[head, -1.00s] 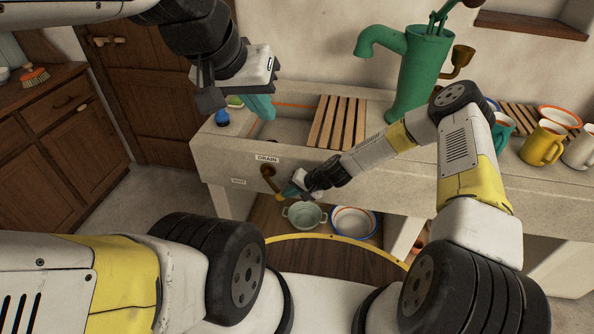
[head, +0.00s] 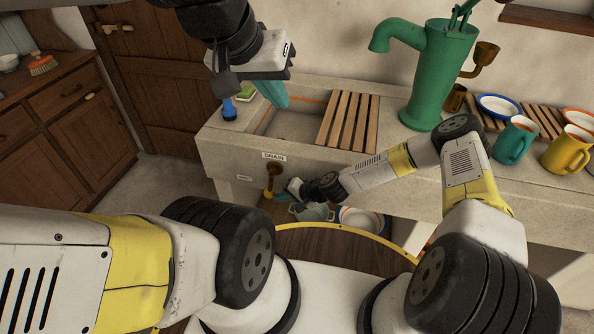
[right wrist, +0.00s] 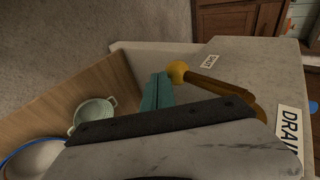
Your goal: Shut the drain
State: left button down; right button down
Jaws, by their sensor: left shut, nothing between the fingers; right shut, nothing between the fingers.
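The drain lever (head: 273,179) is a brown handle with a yellow knob on the sink front, under the DRAIN label (head: 274,156). It hangs nearly straight down, tilted slightly left. The SHUT label (head: 245,178) is to its left. In the right wrist view the lever (right wrist: 215,84) ends in its knob near the SHUT label (right wrist: 211,62). My right gripper (head: 282,196) is shut and empty, just right of the knob. Its teal fingers (right wrist: 158,92) lie beside the knob; I cannot tell if they touch. My left gripper (head: 274,94) is shut and empty above the stone sink (head: 225,145).
A green pot (head: 313,212) and a rimmed basin (head: 362,220) sit on the shelf below. A wooden rack (head: 349,120) lies across the sink. A green pump (head: 441,75) and mugs (head: 513,140) stand right. The floor at left is clear.

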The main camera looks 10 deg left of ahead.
aim_at(273, 196)
jog(key=shift+a+f, duration=0.15)
jog(key=shift+a, duration=0.8)
jog(key=shift+a+f, duration=0.15)
jog(key=shift+a, duration=0.9)
